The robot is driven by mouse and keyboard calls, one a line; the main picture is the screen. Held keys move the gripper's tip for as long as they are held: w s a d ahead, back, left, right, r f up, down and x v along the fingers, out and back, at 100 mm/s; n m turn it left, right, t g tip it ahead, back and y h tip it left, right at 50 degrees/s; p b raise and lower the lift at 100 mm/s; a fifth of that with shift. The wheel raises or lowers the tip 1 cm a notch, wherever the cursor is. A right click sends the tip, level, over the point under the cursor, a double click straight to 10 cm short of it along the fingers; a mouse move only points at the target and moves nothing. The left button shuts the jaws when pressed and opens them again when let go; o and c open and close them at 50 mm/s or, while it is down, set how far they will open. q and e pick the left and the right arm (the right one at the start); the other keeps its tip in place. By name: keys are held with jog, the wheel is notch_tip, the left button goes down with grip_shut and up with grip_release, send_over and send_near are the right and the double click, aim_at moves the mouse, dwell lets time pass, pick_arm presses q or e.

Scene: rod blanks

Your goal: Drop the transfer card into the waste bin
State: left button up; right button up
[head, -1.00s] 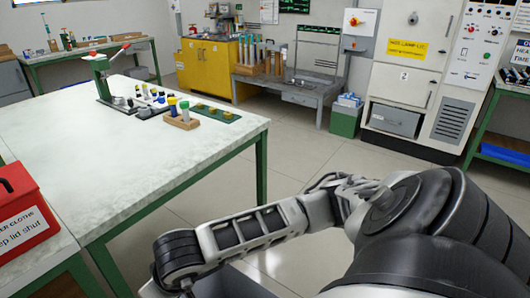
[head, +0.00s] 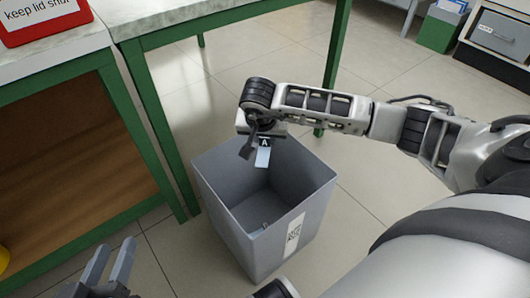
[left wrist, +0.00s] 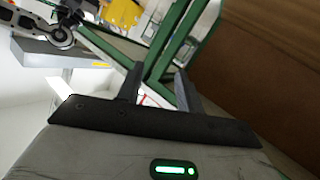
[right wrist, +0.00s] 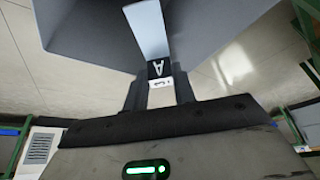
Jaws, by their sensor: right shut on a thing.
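The transfer card (head: 263,157) is a small pale blue-white strip with a black band marked "A"; it also shows in the right wrist view (right wrist: 150,32). My right gripper (head: 262,138) is shut on its marked end, and the card hangs down from the fingers. The waste bin (head: 228,222) is a grey open-topped box on the floor with a white label. The card hangs over the bin's opening, near its far side; its exact height against the rim is hard to tell. My left gripper (head: 109,264) is open and empty, left of the bin.
A green-framed table (head: 240,16) stands behind the bin, with one leg close to its left side. A green-framed bench with a brown panel (head: 75,165) is at left, with a red box (head: 42,18) on top. Floor right of the bin is clear.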

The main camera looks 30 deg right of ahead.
aim_at(264, 150)
jog(key=shift+w+d+f+b, duration=0.1)
jog(key=shift+f+b, duration=0.25)
jog(key=shift+f, duration=0.4)
notch_tip(264, 150, down, 4)
jog(key=b, duration=0.3)
jog(key=shift+f+b, duration=0.55)
pick_arm(q)
jog(key=shift+d+r+n+t+h, duration=0.5)
jog(key=shift+d+r+n+h, duration=0.25)
jog(key=shift+h, duration=0.25)
jog(key=shift+a, duration=0.1)
pick_arm(e)
jog(key=o, duration=1)
jog(key=shift+r, duration=0.1)
